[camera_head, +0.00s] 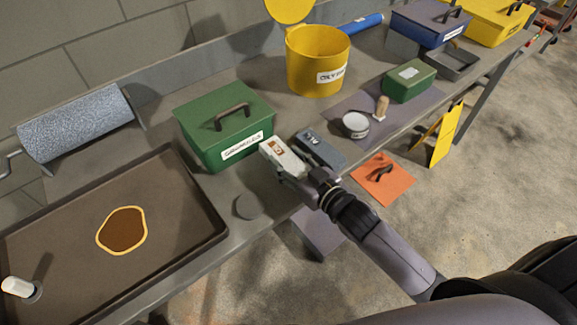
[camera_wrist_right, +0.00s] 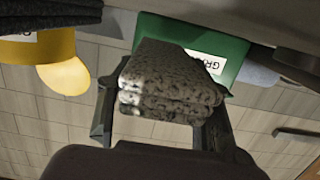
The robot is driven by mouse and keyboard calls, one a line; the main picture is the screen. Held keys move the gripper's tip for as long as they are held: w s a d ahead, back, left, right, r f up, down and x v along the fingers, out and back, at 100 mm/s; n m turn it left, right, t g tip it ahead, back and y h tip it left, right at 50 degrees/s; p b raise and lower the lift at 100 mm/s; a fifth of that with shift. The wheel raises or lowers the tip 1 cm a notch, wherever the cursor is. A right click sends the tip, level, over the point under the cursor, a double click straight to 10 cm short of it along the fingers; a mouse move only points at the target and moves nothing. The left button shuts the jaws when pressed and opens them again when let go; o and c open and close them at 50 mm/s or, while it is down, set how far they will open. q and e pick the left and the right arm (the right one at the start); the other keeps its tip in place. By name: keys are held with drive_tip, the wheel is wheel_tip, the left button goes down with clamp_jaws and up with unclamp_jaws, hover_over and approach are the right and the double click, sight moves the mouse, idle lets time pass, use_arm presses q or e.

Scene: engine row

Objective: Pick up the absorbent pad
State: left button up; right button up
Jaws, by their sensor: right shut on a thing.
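The absorbent pad (camera_wrist_right: 172,78) is a folded, grey, speckled block in the right wrist view. It sits between the two dark fingers of my right gripper (camera_wrist_right: 168,92), which is shut on it. In the head view my right gripper (camera_head: 283,160) is over the workbench, just right of the green lidded box (camera_head: 225,125) and its label. I cannot make out the pad clearly there. The green box also shows behind the pad in the right wrist view (camera_wrist_right: 190,38). My left gripper is not in view.
A dark tray (camera_head: 205,215) with a brown puddle mat and a speckled roll (camera_head: 75,122) are at left. A blue-grey labelled block (camera_head: 320,150) lies beside my gripper. A yellow bucket (camera_head: 308,65) stands behind.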

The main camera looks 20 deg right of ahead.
sight(289, 161)
wheel_tip(289, 161, up, 17)
drive_tip(key=p, duration=0.1)
drive_tip(key=s+d+f+m+h, duration=0.2)
drive_tip(key=s+f, duration=0.1)
drive_tip(key=s, duration=0.3)
drive_tip(key=s+d+f+m+t+h, duration=0.1)
drive_tip(key=s+d+f+m+h, duration=0.1)
drive_tip(key=s, duration=0.5)
wheel_tip(289, 161, down, 3)
drive_tip(key=shift+s+r+h, duration=0.2)
drive_tip(key=shift+s+h, duration=0.05)
drive_tip(key=shift+h, duration=0.55)
